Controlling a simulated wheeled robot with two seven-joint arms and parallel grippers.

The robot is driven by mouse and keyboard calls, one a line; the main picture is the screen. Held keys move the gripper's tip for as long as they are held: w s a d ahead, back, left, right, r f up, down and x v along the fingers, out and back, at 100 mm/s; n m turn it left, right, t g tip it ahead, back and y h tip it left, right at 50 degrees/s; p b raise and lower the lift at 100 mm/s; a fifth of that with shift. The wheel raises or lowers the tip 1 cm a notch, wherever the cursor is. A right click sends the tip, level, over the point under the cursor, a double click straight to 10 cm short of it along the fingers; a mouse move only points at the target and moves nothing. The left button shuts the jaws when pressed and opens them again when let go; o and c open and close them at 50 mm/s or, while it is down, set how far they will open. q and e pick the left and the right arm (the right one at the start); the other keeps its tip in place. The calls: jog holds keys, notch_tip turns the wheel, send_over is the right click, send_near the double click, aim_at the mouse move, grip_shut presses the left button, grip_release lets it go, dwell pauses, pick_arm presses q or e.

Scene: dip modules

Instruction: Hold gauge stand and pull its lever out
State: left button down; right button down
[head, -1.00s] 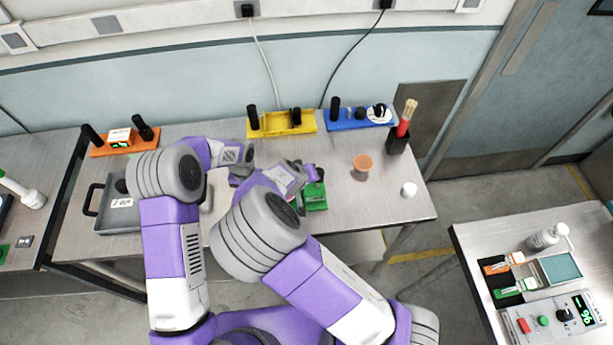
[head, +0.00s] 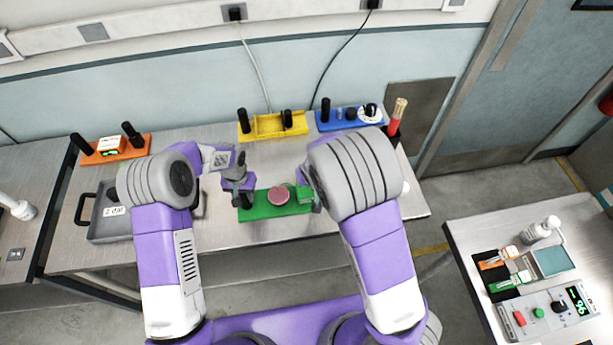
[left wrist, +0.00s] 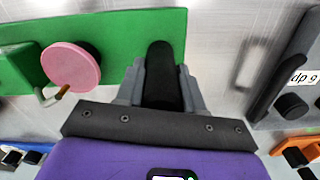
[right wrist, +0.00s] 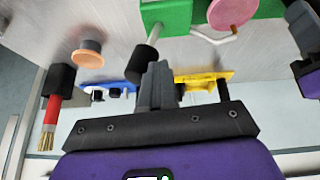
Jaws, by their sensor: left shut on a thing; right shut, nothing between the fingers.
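The gauge stand is a green board (head: 265,211) on the bench with a round pink disc (head: 278,196). My left gripper (head: 243,193) is shut on the upright black post (left wrist: 160,75) at the board's left end. In the right wrist view, a grey rod with a black knob (right wrist: 146,59), apparently the lever, sticks out of a green block (right wrist: 166,13) on the stand. My right gripper (right wrist: 160,82) is shut and empty, its fingertips close beside the knob; whether they touch is unclear. In the head view my right arm hides this knob and most of that gripper.
A grey tray (head: 108,232) stands at left. An orange module (head: 128,153), a yellow module (head: 270,133) and a blue module (head: 350,123) line the back. An orange-topped cup (right wrist: 89,50) and a brush holder (right wrist: 60,80) stand near my right gripper.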

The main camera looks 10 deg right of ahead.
jog(key=shift+d+f+y, duration=0.15)
jog(key=shift+d+y, duration=0.15)
jog(key=shift+d, duration=0.65)
jog(key=shift+d+f+y, duration=0.1)
jog(key=shift+d+y, duration=0.2)
jog(key=shift+d, duration=0.6)
pick_arm(q)
jog(key=shift+a, duration=0.15)
pick_arm(e)
jog(key=shift+d, duration=0.2)
jog(key=a+v, duration=0.2)
jog(key=v, duration=1)
jog(key=shift+r, duration=0.25)
pick_arm(q)
jog(key=c, duration=0.6)
grip_release()
jog(key=shift+d, duration=0.2)
pick_arm(e)
jog(key=shift+d, duration=0.1)
